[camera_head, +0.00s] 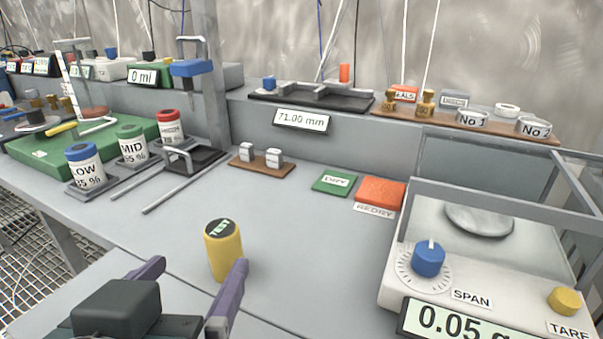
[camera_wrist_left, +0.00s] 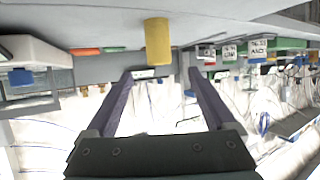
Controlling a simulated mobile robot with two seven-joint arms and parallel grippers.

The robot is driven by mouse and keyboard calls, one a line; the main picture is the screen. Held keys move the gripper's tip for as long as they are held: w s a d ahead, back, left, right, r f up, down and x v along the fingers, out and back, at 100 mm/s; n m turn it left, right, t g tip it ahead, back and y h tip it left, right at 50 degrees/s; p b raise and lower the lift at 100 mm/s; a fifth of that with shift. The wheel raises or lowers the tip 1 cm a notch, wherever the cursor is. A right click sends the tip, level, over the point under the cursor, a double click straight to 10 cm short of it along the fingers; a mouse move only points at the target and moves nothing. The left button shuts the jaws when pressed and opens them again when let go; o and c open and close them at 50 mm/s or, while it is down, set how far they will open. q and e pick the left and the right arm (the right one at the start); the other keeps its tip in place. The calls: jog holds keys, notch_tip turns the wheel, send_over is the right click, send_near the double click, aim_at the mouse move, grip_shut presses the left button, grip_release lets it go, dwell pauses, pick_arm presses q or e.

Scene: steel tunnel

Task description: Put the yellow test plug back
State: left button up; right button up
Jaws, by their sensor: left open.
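The yellow test plug (camera_head: 224,254) is a cylinder with a dark top lettered TEST. It stands upright on the grey bench. My left gripper (camera_head: 197,268) is low at the near edge, with its purple fingers spread and nothing between them. The plug is just beyond the fingertips, and the right-hand finger overlaps its lower edge in the head view. In the left wrist view, which is upside down, the plug (camera_wrist_left: 157,42) lies beyond the open fingers (camera_wrist_left: 160,74), roughly centred on the gap. My right gripper is not in view.
A balance (camera_head: 480,255) with a blue SPAN knob and yellow TARE knob stands at the right. Three labelled bottles, one marked LOW (camera_head: 84,165), stand at the left beside metal rails (camera_head: 180,190). Green (camera_head: 335,183) and orange (camera_head: 381,191) pads lie behind. Bench around the plug is clear.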

aim_at(217, 239)
pick_arm(q)
jog(key=x, duration=0.3)
jog(key=b+x, duration=0.1)
jog(key=x, duration=0.6)
jog(key=shift+w+r, duration=0.1)
jog(key=shift+r, duration=0.25)
grip_shut()
